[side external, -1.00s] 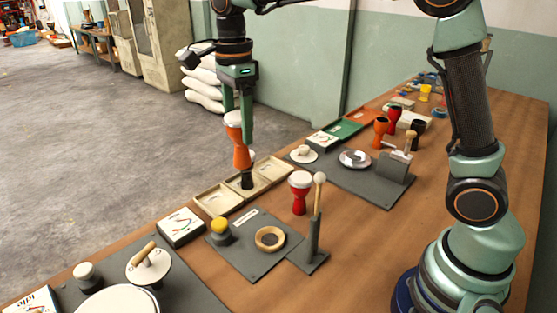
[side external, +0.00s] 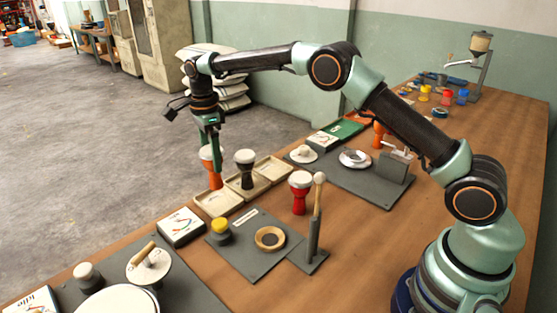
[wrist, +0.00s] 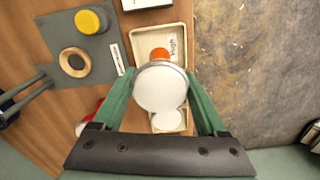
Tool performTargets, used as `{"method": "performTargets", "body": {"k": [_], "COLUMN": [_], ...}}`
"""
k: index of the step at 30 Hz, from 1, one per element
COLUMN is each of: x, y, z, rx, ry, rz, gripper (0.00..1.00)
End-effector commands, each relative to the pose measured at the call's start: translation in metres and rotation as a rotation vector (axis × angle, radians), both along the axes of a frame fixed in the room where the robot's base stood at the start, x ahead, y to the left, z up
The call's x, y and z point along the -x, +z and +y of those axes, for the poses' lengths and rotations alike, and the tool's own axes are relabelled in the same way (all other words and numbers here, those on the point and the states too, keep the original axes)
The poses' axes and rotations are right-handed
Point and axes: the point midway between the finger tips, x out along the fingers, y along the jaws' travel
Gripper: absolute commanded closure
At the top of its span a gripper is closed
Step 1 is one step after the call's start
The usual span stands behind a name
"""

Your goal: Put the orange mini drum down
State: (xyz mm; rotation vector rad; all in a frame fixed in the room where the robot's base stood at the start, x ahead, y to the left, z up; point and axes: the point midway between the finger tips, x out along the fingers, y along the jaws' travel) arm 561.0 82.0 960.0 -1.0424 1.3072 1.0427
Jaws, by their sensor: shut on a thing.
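The orange mini drum (side external: 214,176) with a white head is upright in my gripper (side external: 210,147), which is shut on it. It is at the leftmost of three cream trays (side external: 217,206). In the wrist view, my gripper (wrist: 160,82) has its green fingers on both sides of the drum's white head (wrist: 160,90). The orange foot (wrist: 160,53) shows over the floor of the tray labelled "High" (wrist: 143,38). I cannot tell whether the foot touches the tray. A black drum (side external: 245,162) with a white head stands in the middle tray.
The right tray (side external: 274,168) looks empty. A red drum (side external: 300,186) and a grey stand with a mallet (side external: 315,220) are right of the trays. A grey mat (side external: 252,255) holds a yellow-topped pot (side external: 220,228) and a wooden ring (side external: 269,238). The bench edge lies beyond the trays.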

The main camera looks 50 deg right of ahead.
Motion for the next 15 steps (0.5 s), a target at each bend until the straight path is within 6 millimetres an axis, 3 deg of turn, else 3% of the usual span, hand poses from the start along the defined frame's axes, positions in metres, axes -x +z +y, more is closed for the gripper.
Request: {"method": "performTargets", "body": {"k": [9,15], "x": [0.001,0.001], "y": [-0.047,-0.057], "z": [0.0,0.0], "rx": [0.0,0.0], "ry": [0.0,0.0], "rz": [0.003,-0.001], "gripper": [0.92,0.92]}}
